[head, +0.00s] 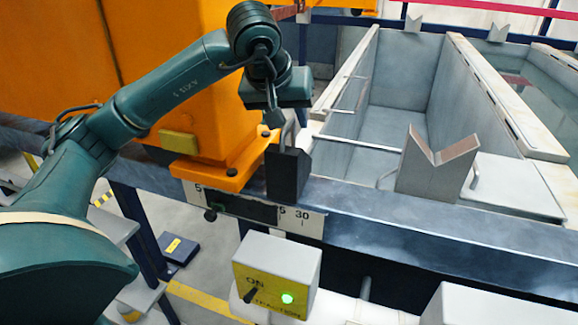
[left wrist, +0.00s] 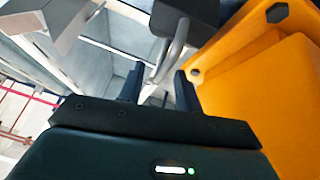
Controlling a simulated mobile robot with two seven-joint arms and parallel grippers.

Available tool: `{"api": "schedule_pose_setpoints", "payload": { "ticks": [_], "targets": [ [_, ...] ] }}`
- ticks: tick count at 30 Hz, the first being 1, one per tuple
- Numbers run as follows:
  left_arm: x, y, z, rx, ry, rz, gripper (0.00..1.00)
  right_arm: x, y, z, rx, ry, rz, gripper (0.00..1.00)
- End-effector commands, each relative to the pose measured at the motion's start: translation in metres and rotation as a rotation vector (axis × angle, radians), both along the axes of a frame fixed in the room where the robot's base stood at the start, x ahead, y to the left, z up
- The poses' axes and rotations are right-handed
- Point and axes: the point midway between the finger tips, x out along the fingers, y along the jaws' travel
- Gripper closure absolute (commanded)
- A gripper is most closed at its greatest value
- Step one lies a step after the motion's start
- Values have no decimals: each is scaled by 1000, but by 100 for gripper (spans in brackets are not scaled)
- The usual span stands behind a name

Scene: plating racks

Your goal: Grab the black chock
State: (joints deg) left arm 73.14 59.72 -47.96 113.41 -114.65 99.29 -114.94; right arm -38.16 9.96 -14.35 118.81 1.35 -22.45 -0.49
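The black chock (head: 287,175) stands upright on the dark blue rail, beside the foot of the orange machine. A grey loop handle (head: 290,130) rises from its top. My left gripper (head: 272,118) is just above the chock, at the height of the handle. In the left wrist view the two dark fingers (left wrist: 160,88) are apart, and the handle (left wrist: 172,50) reaches into the space between them. The black chock (left wrist: 186,14) shows beyond it at the top edge. I cannot tell whether a finger touches the handle. My right gripper is out of view.
The orange machine (head: 180,60) stands close on the left of the chock. A grey V-notched block (head: 436,165) sits on the rail to the right, before the open tanks (head: 400,85). A switch box (head: 277,272) with a green light is in front.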

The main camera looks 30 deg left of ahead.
Motion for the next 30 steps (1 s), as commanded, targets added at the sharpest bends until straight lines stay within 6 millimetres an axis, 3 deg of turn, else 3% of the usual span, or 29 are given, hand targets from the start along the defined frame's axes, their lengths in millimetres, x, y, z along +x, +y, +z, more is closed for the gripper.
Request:
{"api": "schedule_pose_setpoints", "payload": {
  "ticks": [7,20,30],
  "targets": [
    [1,0,-1,0,-1,0,66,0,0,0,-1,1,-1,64],
    [1,0,-1,0,-1,0,100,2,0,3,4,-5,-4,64],
    [1,0,-1,0,-1,0,100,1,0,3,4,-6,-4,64]
  ]
}}
